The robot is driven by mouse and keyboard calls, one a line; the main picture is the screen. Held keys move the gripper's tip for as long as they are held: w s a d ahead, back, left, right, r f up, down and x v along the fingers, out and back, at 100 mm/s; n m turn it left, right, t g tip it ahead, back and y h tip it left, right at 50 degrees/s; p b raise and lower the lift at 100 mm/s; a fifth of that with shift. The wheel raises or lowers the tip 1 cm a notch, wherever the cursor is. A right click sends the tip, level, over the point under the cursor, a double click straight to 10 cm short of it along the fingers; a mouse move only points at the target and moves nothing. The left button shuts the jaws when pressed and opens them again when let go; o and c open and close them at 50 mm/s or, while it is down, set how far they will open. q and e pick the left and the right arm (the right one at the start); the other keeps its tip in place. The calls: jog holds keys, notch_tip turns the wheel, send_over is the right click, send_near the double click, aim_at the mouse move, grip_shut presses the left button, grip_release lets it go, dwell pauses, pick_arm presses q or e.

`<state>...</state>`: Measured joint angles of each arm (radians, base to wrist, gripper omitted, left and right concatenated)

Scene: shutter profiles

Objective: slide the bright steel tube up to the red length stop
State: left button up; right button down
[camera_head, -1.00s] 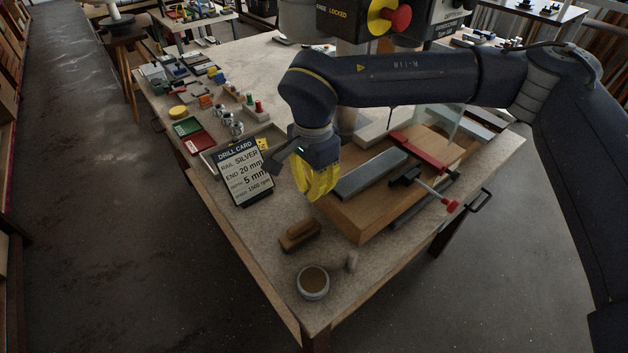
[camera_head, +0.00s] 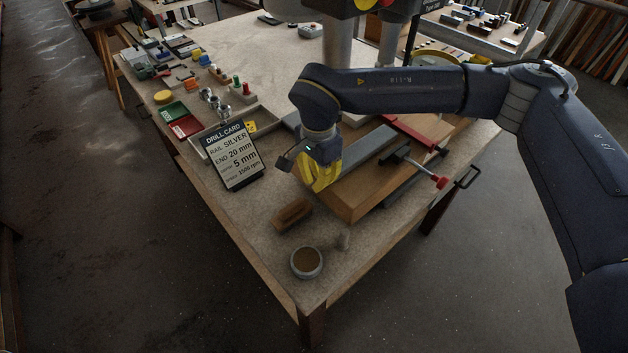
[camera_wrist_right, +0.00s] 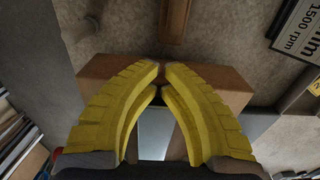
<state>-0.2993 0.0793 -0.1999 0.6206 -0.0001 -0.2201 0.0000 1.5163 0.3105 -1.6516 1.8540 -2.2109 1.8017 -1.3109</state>
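The steel tube (camera_head: 368,147) is a flat-looking grey bar lying along the wooden block (camera_head: 349,204). Its near end is hidden by my right gripper in the head view. A red bar (camera_head: 411,131), which looks like the length stop, lies across the block near the tube's far end. I cannot tell how wide any gap between them is. My right gripper (camera_head: 318,187) has yellow fingers and is low at the block's near-left end. In the right wrist view its fingertips (camera_wrist_right: 161,68) nearly meet, with the tube (camera_wrist_right: 154,134) visible beyond them. Nothing shows pinched between them. My left gripper is out of view.
A drill card (camera_head: 235,160) stands left of the gripper. A brown brush-like block (camera_head: 292,214) and a round bowl (camera_head: 306,263) sit on the near bench. A black clamp with a red handle (camera_head: 440,182) sticks out at the right. Trays and small parts line the left edge.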

jog(key=shift+w+d, duration=1.2)
jog(key=shift+d, duration=0.15)
